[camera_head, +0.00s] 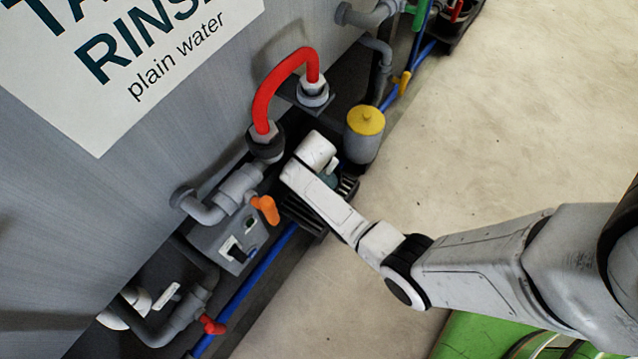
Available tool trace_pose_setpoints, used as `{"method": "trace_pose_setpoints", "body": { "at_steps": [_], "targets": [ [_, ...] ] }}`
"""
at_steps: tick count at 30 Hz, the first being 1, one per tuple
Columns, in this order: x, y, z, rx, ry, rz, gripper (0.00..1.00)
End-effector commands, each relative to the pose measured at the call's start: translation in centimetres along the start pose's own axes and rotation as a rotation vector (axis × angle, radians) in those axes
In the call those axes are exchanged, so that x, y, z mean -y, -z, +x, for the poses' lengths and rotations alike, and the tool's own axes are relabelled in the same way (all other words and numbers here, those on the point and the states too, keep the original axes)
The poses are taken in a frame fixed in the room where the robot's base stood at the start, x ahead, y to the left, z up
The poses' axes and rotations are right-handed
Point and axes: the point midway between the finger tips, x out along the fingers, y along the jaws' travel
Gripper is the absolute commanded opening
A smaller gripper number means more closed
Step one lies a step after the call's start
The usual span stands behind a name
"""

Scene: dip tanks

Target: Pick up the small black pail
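I cannot make out a small black pail for certain in the head view. My white arm (325,205) reaches from the right edge to the pipework at the foot of the grey tank. Its far end is beside a dark ribbed body (308,214), close to the red hose and the yellow-capped canister. The arm's end hides what lies directly behind and below it. My gripper's fingers are hidden there, so no grip on anything shows.
The grey tank (60,210) with its rinse sign (130,60) fills the left. A red hose (268,92), a yellow-capped canister (363,135), an orange handle (265,208) and a blue pipe (250,285) crowd its base. The pale floor (520,110) at right is clear.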

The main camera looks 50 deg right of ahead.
Motion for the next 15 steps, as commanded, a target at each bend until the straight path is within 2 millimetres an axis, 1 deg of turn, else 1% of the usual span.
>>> {"method": "trace_pose_setpoints", "body": {
  "at_steps": [4,5,15],
  "targets": [
    [0.07,0.04,-0.13,0.0,0.001,-0.001,0.51],
    [0.07,0.04,-0.13,0.0,0.001,-0.001,0.49],
    [0.06,0.02,-0.14,0.0,0.001,-0.001,0.16]
  ]
}}
